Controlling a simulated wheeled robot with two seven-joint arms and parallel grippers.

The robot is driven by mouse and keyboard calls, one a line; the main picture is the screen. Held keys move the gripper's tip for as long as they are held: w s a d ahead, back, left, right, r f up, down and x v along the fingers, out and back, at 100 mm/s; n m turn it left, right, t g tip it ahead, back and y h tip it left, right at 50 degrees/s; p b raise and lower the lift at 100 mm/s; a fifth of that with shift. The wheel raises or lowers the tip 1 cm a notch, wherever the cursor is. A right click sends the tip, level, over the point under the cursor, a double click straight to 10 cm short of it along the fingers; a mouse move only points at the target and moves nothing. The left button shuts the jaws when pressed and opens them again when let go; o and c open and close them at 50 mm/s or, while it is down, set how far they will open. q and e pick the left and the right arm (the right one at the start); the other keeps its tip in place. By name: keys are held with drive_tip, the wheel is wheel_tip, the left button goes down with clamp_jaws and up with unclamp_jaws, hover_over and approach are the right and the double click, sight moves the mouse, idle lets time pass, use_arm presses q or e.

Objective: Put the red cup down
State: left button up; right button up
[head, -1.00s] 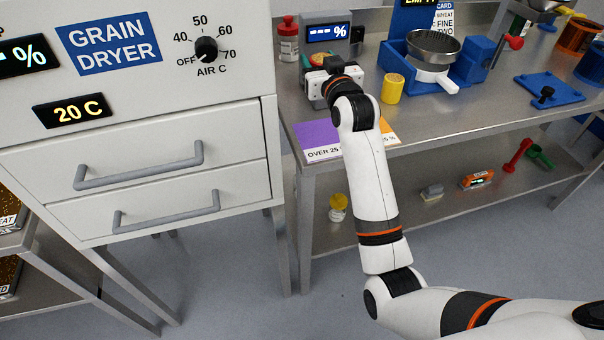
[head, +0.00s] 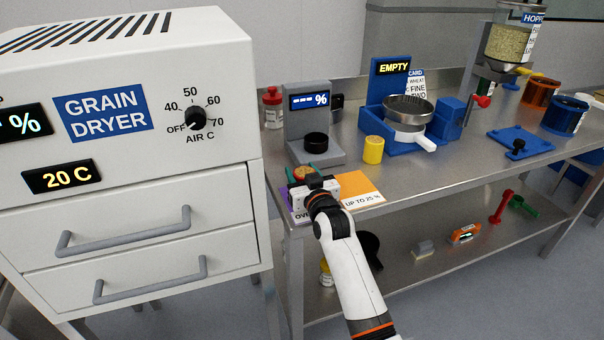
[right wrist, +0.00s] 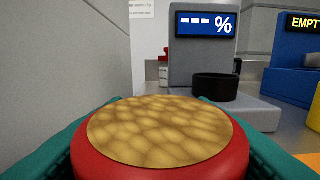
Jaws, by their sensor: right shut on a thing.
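The red cup (right wrist: 160,140) is full of tan grain and stands upright between green fingertips in the right wrist view. In the head view it shows small (head: 304,173), partly hidden by my right gripper (head: 306,178). That gripper is shut on the cup, over the purple side of a purple and orange mat (head: 363,190) at the table's front left. I cannot tell whether the cup's bottom touches the mat. My left gripper is not in view.
A grey meter (head: 316,120) with a black cup (head: 316,143) stands just behind. A yellow cup (head: 373,150) and a blue stand with a sieve (head: 408,112) are to the right. The grain dryer (head: 130,150) is close on the left. The orange mat side is bare.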

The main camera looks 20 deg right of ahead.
drive_tip(key=o, duration=1.1)
drive_tip(key=shift+f, duration=0.1)
drive_tip(key=shift+s, duration=0.25)
drive_tip(key=s, duration=1.1)
drive_tip(key=shift+s+d, duration=0.2)
drive_tip(key=shift+s, duration=0.1)
